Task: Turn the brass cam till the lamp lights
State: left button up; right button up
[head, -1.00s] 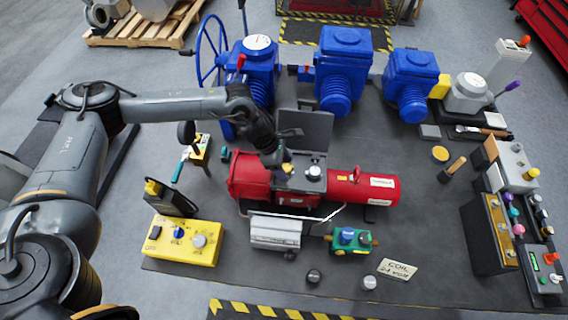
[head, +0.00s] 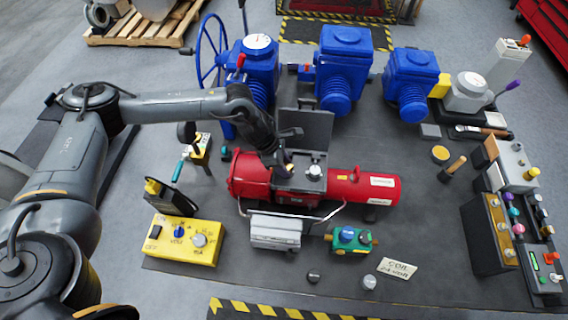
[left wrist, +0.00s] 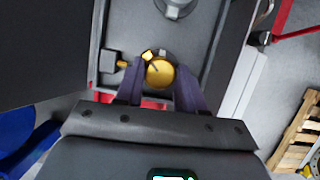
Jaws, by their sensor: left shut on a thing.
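The brass cam (left wrist: 160,74) is a round gold disc with a small brass lobe (left wrist: 148,55) at its upper left, inside the open grey switch box of the red actuator (head: 248,178). My left gripper (head: 284,170) reaches into the box from above. In the left wrist view my left gripper (left wrist: 158,80) has its two dark fingers on either side of the cam, shut on it. A small dark switch block (left wrist: 109,62) with a brass tip sits left of the cam, the tip pointing at it. I cannot make out a lit lamp. My right gripper is not in view.
The box's lid (head: 306,130) stands open behind the gripper. A yellow control box (head: 184,241), a grey finned block (head: 275,233) and a green box (head: 349,241) stand in front. Blue actuators (head: 340,75) line the back.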

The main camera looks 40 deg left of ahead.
pick_arm(q)
jog(key=n+t+y, duration=0.1)
jog(key=n, duration=0.3)
jog(key=shift+s+d, duration=0.1)
jog(key=shift+d, duration=0.05)
jog(key=shift+r+n+t+y+p, duration=0.15)
jog(key=shift+n+y+p, duration=0.3)
jog(key=shift+n, duration=0.5)
jog(key=shift+f+n+t+y+p, duration=0.15)
jog(key=shift+n+y+p, duration=0.25)
jog(key=shift+n, duration=0.85)
jog(key=o, duration=1)
jog(key=shift+o, duration=0.2)
